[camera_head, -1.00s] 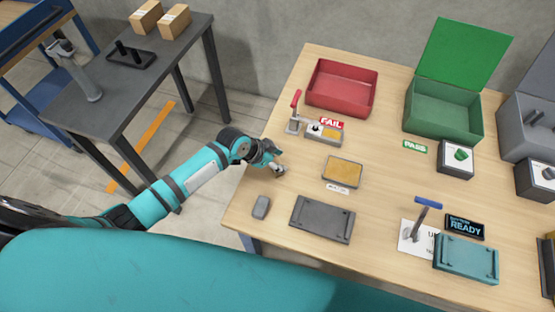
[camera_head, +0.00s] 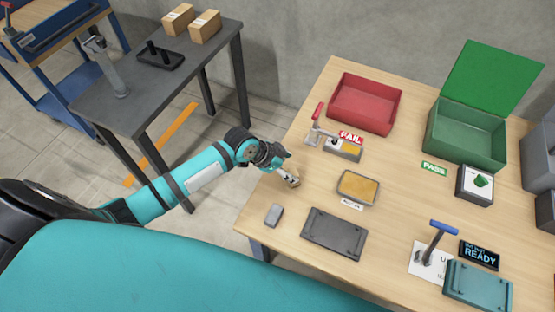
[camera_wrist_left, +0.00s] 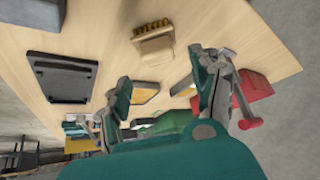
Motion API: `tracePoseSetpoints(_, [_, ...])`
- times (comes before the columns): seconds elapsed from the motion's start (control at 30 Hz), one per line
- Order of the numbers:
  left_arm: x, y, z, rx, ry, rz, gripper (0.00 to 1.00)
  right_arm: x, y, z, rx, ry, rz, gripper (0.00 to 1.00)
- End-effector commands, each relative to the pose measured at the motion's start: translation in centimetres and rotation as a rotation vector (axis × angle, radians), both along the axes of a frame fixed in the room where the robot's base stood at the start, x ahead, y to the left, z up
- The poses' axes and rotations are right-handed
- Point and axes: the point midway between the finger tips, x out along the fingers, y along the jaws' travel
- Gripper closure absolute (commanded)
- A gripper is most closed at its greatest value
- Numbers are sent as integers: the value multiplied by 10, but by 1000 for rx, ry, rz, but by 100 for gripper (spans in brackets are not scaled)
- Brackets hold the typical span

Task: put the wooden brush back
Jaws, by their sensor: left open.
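The wooden brush (camera_wrist_left: 153,45) shows in the left wrist view as a tan block with a row of bristles along its upper side. It is over the wooden table, beyond the gap between my left fingertips. In the head view it is a small brownish shape (camera_head: 293,182), partly hidden by the gripper. My left gripper (camera_head: 287,176) is open at the table's left side; its spread fingers also show in the left wrist view (camera_wrist_left: 165,75). I cannot tell whether they touch the brush. A shallow tray with a yellow pad (camera_head: 357,187) and a small unreadable label is to the right.
A grey block (camera_head: 274,215) and a dark plate (camera_head: 334,234) lie nearer the front. A red-handled clamp fixture (camera_head: 341,149) and a red bin (camera_head: 365,103) are behind. A green bin (camera_head: 466,135) stands farther right.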

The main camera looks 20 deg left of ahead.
Motion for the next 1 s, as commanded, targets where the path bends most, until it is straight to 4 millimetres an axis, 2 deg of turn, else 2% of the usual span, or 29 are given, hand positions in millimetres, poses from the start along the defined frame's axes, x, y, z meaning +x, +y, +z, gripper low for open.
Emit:
tracePoseSetpoints(0.03, [-5, 6, 11, 3, -1, -3, 36, 0, 1, 3, 1, 0, 0, 60])
tracePoseSetpoints(0.2, [-19, 19, 39, 2, -1, -2, 36, 0, 2, 5, 3, 0, 0, 60])
tracePoseSetpoints(0.4, [-28, 27, 58, 1, 0, -1, 36, 0, 5, 6, 6, -1, 1, 60])
tracePoseSetpoints(1.0, [-30, 29, 62, -1, 1, -1, 36, 1, 5, 6, 6, -1, 1, 60])
